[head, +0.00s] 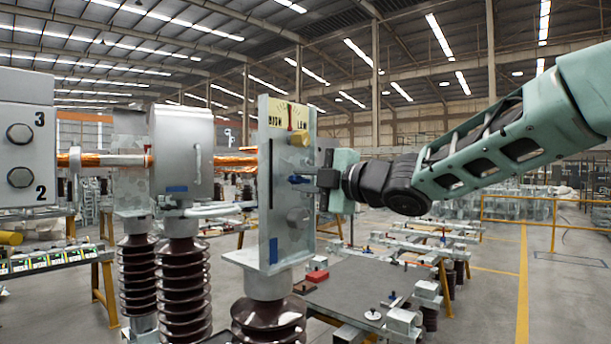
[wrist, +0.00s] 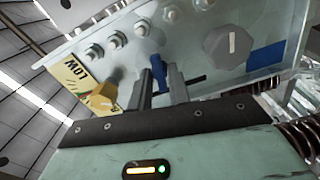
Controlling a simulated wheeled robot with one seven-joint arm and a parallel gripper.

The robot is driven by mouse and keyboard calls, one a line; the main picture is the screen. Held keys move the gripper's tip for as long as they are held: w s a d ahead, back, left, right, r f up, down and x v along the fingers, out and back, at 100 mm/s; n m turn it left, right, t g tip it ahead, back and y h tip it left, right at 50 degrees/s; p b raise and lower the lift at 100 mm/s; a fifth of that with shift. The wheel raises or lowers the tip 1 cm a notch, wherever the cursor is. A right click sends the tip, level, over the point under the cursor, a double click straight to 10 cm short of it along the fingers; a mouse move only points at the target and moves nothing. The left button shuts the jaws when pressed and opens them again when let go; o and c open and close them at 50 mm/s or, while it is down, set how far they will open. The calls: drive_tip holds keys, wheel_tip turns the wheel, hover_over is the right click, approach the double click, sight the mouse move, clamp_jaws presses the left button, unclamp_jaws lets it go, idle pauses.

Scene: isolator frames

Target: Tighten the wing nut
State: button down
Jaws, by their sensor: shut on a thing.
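The wing nut (head: 296,179) is a small blue piece on the face of an upright grey panel (head: 280,205) in the head view. In the wrist view the blue wing nut (wrist: 158,72) stands between my two dark fingers. My gripper (head: 312,181) reaches the panel from the right. In the wrist view my gripper (wrist: 162,84) has its fingers closed on the wing nut, close to the panel face. The fingers partly hide the nut's base, and I cannot tell how far it is threaded on.
A yellow HIGH/LOW gauge (head: 289,114) and a yellow knob (head: 300,139) sit above the nut; a grey round knob (head: 298,216) sits below it. Several bolts line the panel in the wrist view. A low table (head: 350,290) with small parts stands behind.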

drive_tip(key=m+p, duration=0.6)
drive_tip(key=m, duration=0.6)
drive_tip(key=shift+d+r, duration=0.1)
drive_tip(key=shift+m+p, duration=0.55)
drive_tip(key=shift+m, duration=0.45)
drive_tip(key=c, duration=1.3)
unclamp_jaws()
